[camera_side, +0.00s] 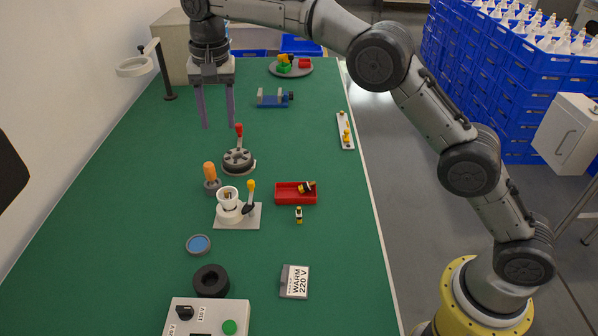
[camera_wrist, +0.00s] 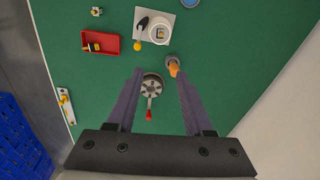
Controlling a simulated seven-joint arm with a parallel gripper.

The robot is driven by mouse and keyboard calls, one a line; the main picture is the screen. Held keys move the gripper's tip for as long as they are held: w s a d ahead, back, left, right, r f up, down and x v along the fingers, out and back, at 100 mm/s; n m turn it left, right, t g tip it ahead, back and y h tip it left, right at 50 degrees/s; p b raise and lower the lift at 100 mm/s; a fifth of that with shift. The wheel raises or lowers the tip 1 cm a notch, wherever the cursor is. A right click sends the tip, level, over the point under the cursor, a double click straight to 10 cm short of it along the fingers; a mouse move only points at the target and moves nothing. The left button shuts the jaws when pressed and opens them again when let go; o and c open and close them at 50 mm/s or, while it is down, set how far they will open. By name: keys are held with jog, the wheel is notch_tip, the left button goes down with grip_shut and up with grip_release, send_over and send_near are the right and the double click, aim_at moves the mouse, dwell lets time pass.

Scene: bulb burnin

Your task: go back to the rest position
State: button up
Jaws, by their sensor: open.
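My gripper (camera_side: 217,125) hangs open and empty above the green table, pointing down. Its two purple-grey fingers are well apart. In the side view they appear behind and left of a grey round fixture with a red-knobbed lever (camera_side: 238,162). In the wrist view this fixture (camera_wrist: 151,88) shows between the fingers of my gripper (camera_wrist: 161,74). A white cup-shaped socket (camera_side: 228,199) with a yellow-knobbed lever stands on a white plate (camera_side: 224,224). Something small sits inside the socket; I cannot tell exactly what.
An orange-handled piece (camera_side: 209,170) stands near the socket. A control box (camera_side: 207,312), black ring (camera_side: 211,281) and "WARM 220 V" block (camera_side: 294,282) are nearest. A magnifier lamp (camera_side: 135,67) stands back left.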

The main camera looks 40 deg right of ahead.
jog(key=s+d+r+t, duration=0.1)
jog(key=s+d+r, duration=0.4)
jog(key=s+r, duration=0.25)
jog(key=s+d+r+t, duration=0.2)
jog(key=s+d+r, duration=0.45)
jog(key=r, duration=0.25)
jog(key=s+d+n, duration=0.1)
jog(key=s+d, duration=0.3)
jog(key=s, duration=0.9)
jog(key=s+d+f+n+t, duration=0.1)
jog(key=s+f+n, duration=0.5)
jog(key=s+f, duration=0.6)
notch_tip(320, 180, down, 4)
jog(key=shift+s+d+f+n+t, duration=0.15)
jog(key=shift+s+d+n+t, duration=0.15)
jog(key=shift+n, duration=0.1)
